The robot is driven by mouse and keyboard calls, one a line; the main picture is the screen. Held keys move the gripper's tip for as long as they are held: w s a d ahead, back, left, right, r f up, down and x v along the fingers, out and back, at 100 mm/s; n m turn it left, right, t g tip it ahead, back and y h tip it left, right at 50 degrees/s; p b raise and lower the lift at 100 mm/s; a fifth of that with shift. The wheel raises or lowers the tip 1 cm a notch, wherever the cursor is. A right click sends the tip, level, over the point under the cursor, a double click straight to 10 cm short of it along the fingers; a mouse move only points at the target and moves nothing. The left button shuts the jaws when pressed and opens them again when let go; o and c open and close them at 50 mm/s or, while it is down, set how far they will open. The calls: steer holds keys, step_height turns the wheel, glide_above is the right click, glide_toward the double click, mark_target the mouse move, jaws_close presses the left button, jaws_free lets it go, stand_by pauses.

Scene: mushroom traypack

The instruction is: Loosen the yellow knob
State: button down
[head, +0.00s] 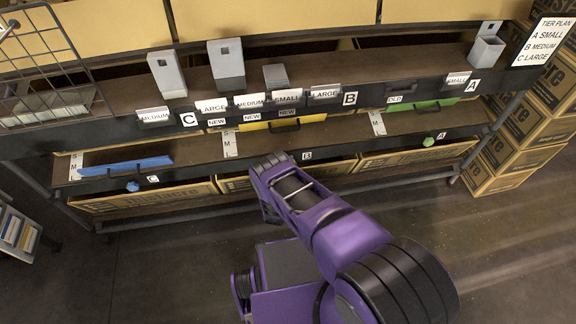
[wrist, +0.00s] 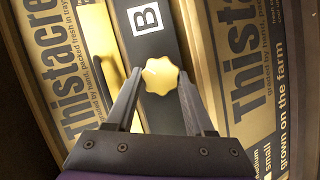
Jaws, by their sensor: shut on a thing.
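The yellow knob (wrist: 160,76) is a small lobed knob on the dark shelf rail, beside the white B label (wrist: 146,19) in the wrist view. My gripper (wrist: 159,80) is shut on the knob, one dark finger on each side of it. In the head view my purple arm reaches to the middle of the lower rail, and its end hides the yellow knob. A B label (head: 307,156) shows just to the right of the arm's end.
A blue knob (head: 133,186) sits by label C on the left, and a green knob (head: 428,142) by label A on the right. Printed cartons (head: 410,160) line the bottom shelf. Stacked boxes (head: 510,150) stand at the right. The floor in front is clear.

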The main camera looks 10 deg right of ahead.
steer(key=shift+n+t+h, duration=0.3)
steer(key=shift+n+t, duration=0.1)
steer(key=shift+n, duration=0.5)
steer(key=shift+w, duration=0.1)
steer(key=shift+c, duration=1.3)
jaws_free()
steer(key=shift+f, duration=0.1)
